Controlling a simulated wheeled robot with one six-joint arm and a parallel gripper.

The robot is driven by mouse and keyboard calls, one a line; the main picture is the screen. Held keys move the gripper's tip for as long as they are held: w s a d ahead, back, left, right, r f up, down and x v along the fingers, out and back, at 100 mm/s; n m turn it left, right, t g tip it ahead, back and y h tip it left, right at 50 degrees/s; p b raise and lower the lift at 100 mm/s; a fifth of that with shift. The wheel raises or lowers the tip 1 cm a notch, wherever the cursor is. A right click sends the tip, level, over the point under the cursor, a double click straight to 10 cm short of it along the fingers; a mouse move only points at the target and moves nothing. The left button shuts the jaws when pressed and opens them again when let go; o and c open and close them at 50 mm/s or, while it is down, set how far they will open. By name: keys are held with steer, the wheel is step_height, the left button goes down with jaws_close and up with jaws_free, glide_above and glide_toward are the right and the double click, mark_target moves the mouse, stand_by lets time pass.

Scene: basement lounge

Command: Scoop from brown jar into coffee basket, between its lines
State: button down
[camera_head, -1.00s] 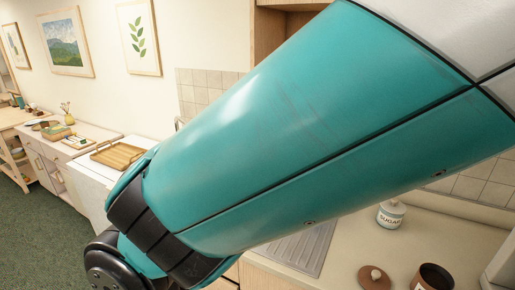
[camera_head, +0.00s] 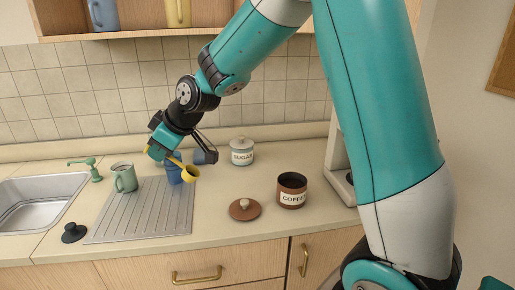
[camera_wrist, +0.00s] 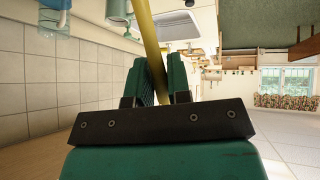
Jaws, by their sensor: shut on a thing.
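The brown jar (camera_head: 292,194), labelled COFFEE, stands open on the counter with dark contents inside. Its brown lid (camera_head: 244,210) lies on the counter to its left. My gripper (camera_head: 166,153) is above the drainboard, left of the jar and apart from it. It is shut on the handle of a yellow scoop (camera_head: 192,175), whose bowl hangs to the right, near blue cups. The handle also shows between the green fingers in the wrist view (camera_wrist: 149,42). I cannot see whether the scoop holds anything. No coffee basket can be made out; my arm covers much of the right side.
A sugar jar (camera_head: 242,154) stands at the back. The sink (camera_head: 38,203) is at left. A pale appliance (camera_head: 340,165) is partly behind my arm. Counter around the lid is clear.

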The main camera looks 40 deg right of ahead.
steer(key=d+f+m+t+h+b, duration=0.25)
steer(key=d+m, duration=0.25)
steer(key=d, duration=0.6)
steer(key=d+f+m+t+h+b, duration=0.1)
steer(key=d+m+h+b, duration=0.3)
steer(key=d, duration=0.7)
steer(key=s+d+m+h+b, duration=0.2)
steer(key=s+d+m, duration=0.1)
steer(key=d, duration=0.4)
steer(key=s+d+f+m+h+b, duration=0.1)
steer(key=s+d+m+h+b, duration=0.2)
steer(key=d, duration=0.5)
steer(key=shift+s+d+h, duration=0.2)
steer(key=shift+s+h, duration=0.15)
steer(key=shift+s, duration=0.2)
step_height(320, 180, down, 11)
steer(key=b, duration=1)
steer(key=w+d+r+g+y+p, duration=0.1)
steer(key=g+p, duration=0.4)
steer(key=p, duration=1.1)
steer(key=w+d+r+n+g+y+p, duration=0.1)
steer(key=w+r+g+y+p, duration=0.3)
steer(key=p, duration=1.2)
steer(key=shift+w+d+g+y, duration=0.45)
steer(key=shift+w+g, duration=0.25)
steer(key=shift+g, duration=0.15)
